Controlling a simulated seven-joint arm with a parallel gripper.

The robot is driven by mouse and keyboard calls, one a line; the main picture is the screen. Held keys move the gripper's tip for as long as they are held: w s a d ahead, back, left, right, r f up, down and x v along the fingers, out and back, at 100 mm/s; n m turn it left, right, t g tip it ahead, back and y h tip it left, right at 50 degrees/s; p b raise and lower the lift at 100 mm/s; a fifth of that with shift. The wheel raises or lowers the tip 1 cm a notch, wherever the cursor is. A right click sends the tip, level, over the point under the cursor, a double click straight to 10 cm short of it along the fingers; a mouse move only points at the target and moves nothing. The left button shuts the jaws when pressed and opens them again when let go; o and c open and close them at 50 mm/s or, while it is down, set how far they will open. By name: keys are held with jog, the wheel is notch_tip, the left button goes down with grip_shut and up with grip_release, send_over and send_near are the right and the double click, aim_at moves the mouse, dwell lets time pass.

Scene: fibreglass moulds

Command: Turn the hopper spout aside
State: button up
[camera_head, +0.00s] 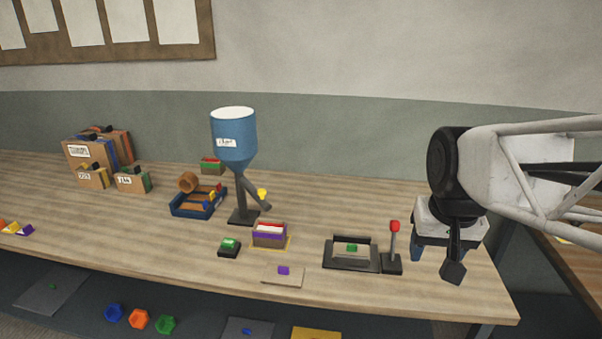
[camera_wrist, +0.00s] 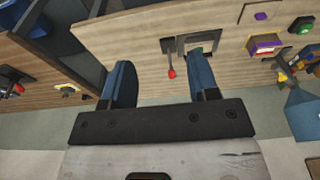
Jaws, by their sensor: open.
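The hopper (camera_head: 235,138) is a blue funnel with a white top and a label, on a dark stand at the middle of the bench. Its dark spout (camera_head: 257,193) slants down to the right and bears a yellow piece (camera_head: 262,194). The hopper (camera_wrist: 303,116) is partly cut off at the right edge of the wrist view. My gripper (camera_head: 445,250) is at the bench's right end, well apart from the hopper. Its blue fingers (camera_wrist: 162,80) are apart and empty.
A red-knobbed lever (camera_head: 394,240) stands beside a dark press-like tray (camera_head: 350,254) between my gripper and the hopper. A blue tray with a roll (camera_head: 190,203) lies left of the hopper; cartons (camera_head: 95,150) stand at the back left.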

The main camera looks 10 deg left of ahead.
jog(key=w+a+r, duration=0.2)
jog(key=w+a, duration=0.5)
jog(key=w, duration=0.4)
jog(key=n+g, duration=0.1)
jog(key=g, duration=0.1)
send_over(261, 190)
jog(key=f, duration=0.7)
jog(key=shift+s+d+f, duration=0.1)
jog(key=shift+d+f, duration=0.2)
jog(key=shift+d, duration=0.1)
jog(key=shift+a+f, duration=0.15)
jog(key=shift+a, duration=0.2)
jog(key=shift+f, duration=0.1)
jog(key=shift+f, duration=3.85)
